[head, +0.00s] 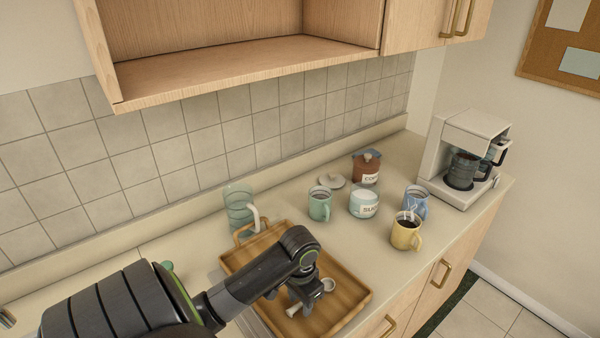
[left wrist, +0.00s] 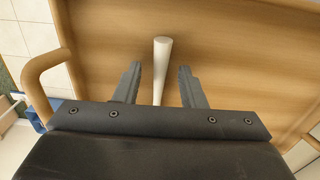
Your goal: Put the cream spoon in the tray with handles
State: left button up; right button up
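The wooden tray with handles (head: 350,313) stands on the counter, below my left gripper (head: 304,297). In the left wrist view the tray floor (left wrist: 100,45) fills most of the picture. The cream spoon (head: 293,310) is over the tray floor and seems to lie on it; its round end (head: 328,284) shows right of the gripper. In the left wrist view the spoon's pale handle (left wrist: 162,52) runs between the two fingers of my left gripper (left wrist: 159,80). The fingers are open, with a gap on each side of the handle. My right gripper is not in view.
A clear glass pitcher (head: 238,209) stands behind the tray. A green mug (head: 320,205), pale jar (head: 363,203), brown canister (head: 366,168), blue mug (head: 415,202) and yellow mug (head: 405,233) stand to its right. A coffee machine (head: 470,150) is farther right. A cabinet (head: 240,65) hangs above.

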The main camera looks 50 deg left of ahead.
aim_at(300, 302)
pick_arm(q)
jog(key=shift+r, duration=0.1)
jog(key=shift+r, duration=0.5)
notch_tip(300, 302, up, 3)
jog(key=shift+f+p, duration=0.1)
jog(key=shift+p, duration=0.3)
notch_tip(300, 302, up, 8)
jog(key=p, duration=0.8)
jog(key=shift+r, duration=0.25)
jog(key=shift+s+f, duration=0.1)
